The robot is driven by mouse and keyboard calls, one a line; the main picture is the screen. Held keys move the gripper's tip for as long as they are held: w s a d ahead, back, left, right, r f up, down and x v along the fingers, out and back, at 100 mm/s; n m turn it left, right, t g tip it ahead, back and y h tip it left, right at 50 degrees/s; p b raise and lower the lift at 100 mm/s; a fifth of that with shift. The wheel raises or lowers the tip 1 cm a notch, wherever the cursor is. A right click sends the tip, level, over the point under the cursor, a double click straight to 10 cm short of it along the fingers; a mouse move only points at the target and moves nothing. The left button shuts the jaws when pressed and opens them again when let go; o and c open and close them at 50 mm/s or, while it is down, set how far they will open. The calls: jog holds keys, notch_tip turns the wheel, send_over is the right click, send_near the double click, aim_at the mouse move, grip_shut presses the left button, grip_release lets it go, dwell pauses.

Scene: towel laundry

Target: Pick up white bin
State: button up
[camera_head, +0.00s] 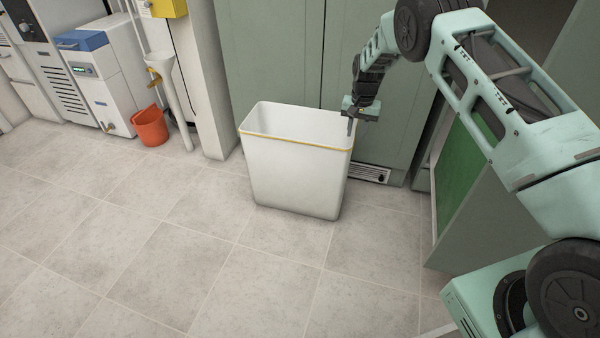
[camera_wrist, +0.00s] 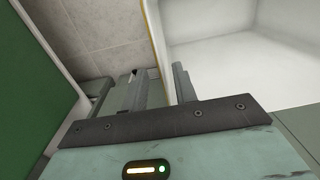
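The white bin (camera_head: 296,172) is a tall, open-topped tub with a yellow line along its rim. It stands upright on the tiled floor in the middle of the head view and looks empty. My gripper (camera_head: 351,120) points down at the right end of the bin's rim. In the wrist view my gripper (camera_wrist: 160,88) has one finger outside and one inside the bin wall. The fingers are close together with the wall of the white bin (camera_wrist: 156,42) between them. The exact contact at the fingertips is partly hidden.
Green-grey cabinet doors (camera_head: 275,55) stand right behind the bin. An orange bucket (camera_head: 151,126) and a white machine (camera_head: 105,85) are at the back left. A green panel (camera_head: 459,185) stands at the right. The floor (camera_head: 150,250) in front and to the left is clear.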

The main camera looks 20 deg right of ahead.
jog(key=f+b, duration=0.1)
jog(key=f, duration=0.1)
jog(key=f+b, duration=0.1)
jog(key=f, duration=0.1)
jog(key=shift+w+a+f, duration=0.15)
jog(key=shift+w+f, duration=0.05)
jog(key=shift+f, duration=0.15)
grip_shut()
jog(key=shift+r, duration=0.1)
dwell(0.9)
